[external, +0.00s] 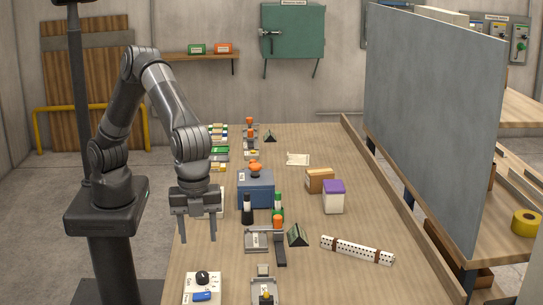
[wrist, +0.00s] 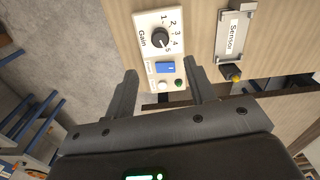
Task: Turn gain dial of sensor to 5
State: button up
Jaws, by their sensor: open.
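The gain panel (external: 214,291) is a white box at the table's near left edge. It carries a black round dial (external: 203,277) and a blue switch. In the wrist view the dial (wrist: 160,40) stands beside the word Gain and numbers 1 to 5; its exact setting is too small to tell. The grey sensor plate (wrist: 231,50), labelled Sensor, lies to the right of the panel. My gripper (external: 198,238) is open and empty, fingers pointing down, above and behind the panel in the external view. In the wrist view the fingertips (wrist: 160,70) are apart, short of the dial.
A blue box (external: 256,192), black and green bottles and small fixtures stand farther back on the table (external: 330,210). A grey partition (external: 430,110) rises beyond the right edge. The middle right of the table is mostly clear.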

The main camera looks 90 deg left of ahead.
aim_at(202, 274)
jog(key=shift+n, duration=0.3)
notch_tip(202, 274, down, 11)
jog(key=shift+r, duration=0.1)
jog(key=shift+c, duration=0.4)
